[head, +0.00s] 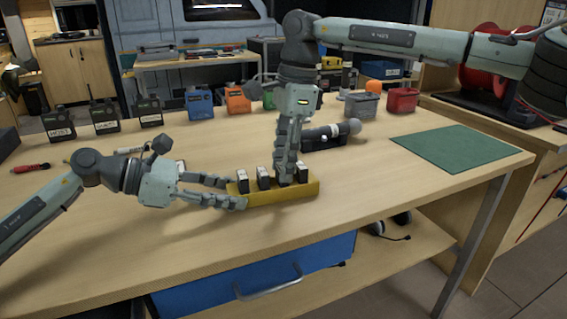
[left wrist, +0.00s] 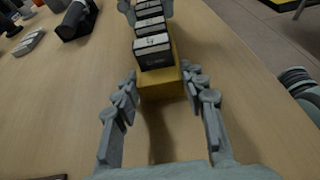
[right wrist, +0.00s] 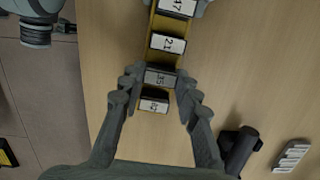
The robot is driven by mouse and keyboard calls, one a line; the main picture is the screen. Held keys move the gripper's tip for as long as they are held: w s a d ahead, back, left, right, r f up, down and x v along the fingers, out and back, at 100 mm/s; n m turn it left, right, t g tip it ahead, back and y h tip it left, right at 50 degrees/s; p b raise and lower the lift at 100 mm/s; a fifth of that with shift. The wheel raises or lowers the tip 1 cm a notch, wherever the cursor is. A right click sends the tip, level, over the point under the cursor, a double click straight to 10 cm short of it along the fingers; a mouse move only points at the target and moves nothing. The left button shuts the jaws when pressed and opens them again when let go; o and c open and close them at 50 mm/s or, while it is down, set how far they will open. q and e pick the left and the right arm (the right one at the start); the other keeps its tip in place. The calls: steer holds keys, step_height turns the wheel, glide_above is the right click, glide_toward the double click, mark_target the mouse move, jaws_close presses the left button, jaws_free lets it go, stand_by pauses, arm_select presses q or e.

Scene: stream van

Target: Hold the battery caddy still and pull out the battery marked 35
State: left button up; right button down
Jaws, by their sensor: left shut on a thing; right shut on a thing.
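The yellow battery caddy (head: 285,195) stands on the wooden bench with several dark, white-topped batteries in a row. My left gripper (head: 236,194) is shut on the caddy's left end, one finger along each long side; the caddy's end also shows between its fingers in the left wrist view (left wrist: 160,88). My right gripper (head: 285,176) reaches down from above. In the right wrist view its fingers (right wrist: 160,80) are shut on the battery marked 35 (right wrist: 160,77). That battery sits in the row between the battery marked 21 (right wrist: 168,43) and the end battery (right wrist: 154,104).
A dark cylindrical device (head: 330,134) on a stand is close behind the caddy. Radios (head: 105,117), coloured boxes (head: 200,103) and bins (head: 402,101) line the back. A green mat (head: 453,148) lies at the right. The bench front is clear.

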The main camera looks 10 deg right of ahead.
steer(key=shift+r, duration=1.75)
steer(key=shift+r, duration=1.5)
arm_select(q)
steer(key=o, duration=1.3)
steer(key=shift+c, duration=0.2)
